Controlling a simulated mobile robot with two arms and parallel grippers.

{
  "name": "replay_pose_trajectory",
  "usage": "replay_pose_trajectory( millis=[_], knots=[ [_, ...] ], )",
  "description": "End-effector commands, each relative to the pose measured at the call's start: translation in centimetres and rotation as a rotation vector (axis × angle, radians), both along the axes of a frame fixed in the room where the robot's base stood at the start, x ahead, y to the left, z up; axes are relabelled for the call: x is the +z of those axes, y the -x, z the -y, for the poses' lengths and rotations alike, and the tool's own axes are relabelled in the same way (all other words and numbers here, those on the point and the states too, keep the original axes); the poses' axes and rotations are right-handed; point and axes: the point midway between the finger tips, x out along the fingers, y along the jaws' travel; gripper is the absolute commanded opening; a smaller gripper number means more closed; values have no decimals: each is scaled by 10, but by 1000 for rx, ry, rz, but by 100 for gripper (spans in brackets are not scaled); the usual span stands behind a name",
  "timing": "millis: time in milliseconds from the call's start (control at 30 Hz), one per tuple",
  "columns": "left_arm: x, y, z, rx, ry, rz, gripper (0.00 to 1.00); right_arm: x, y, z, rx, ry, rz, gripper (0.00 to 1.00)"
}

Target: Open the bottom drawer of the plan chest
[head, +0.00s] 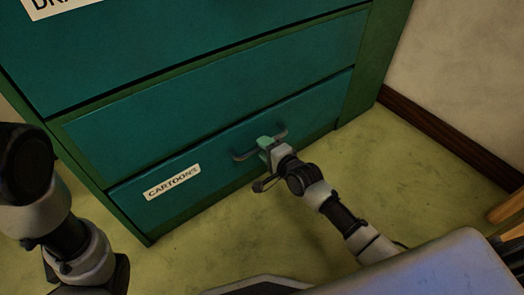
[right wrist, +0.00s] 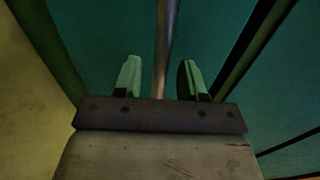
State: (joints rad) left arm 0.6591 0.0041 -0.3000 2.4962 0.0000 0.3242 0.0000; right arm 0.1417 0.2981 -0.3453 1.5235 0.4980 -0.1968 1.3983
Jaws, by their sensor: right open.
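The plan chest (head: 360,75) is green with teal drawer fronts. Its bottom drawer (head: 225,165) carries a white "CARTOONS" label (head: 172,182) and looks flush with the chest. A dark bar handle (head: 241,156) sits on that drawer front. My right gripper (head: 266,144) is at the middle of the handle and hides part of it. In the right wrist view the handle bar (right wrist: 164,45) runs between the two pale green fingers of my right gripper (right wrist: 161,77), which are open with gaps on either side. My left arm shows at the left, but its gripper does not.
The yellow-green floor (head: 205,240) in front of the chest is clear. A pale wall (head: 465,75) with a dark brown skirting board (head: 450,140) stands to the right. More drawers lie above the bottom one. A wooden piece shows at the right edge.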

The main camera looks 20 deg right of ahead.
Motion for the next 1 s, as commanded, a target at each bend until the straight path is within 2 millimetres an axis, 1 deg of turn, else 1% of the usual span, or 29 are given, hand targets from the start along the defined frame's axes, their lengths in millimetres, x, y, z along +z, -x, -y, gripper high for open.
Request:
replay_pose_trajectory(
  millis=[33, 200, 467, 500, 767, 1000],
  knots=[
    [-5, 3, 0, 0, -1, 9, 43, -5, -6, -2, 0, -1, 2, 41],
    [-5, 7, 0, 1, -1, 21, 43, -4, -15, -6, 0, 0, 1, 41],
    [-3, 7, 0, 1, -1, 24, 43, -3, -17, -6, 0, 0, 0, 41],
    [-3, 7, 0, 1, -1, 24, 43, -3, -16, -6, 0, 0, 0, 40],
    [-3, 8, 1, 1, -2, 24, 43, -3, -16, -6, 0, 0, 1, 0],
    [-3, 8, 1, 0, -2, 25, 43, -3, -16, -6, 0, 1, 1, 0]
  ],
)
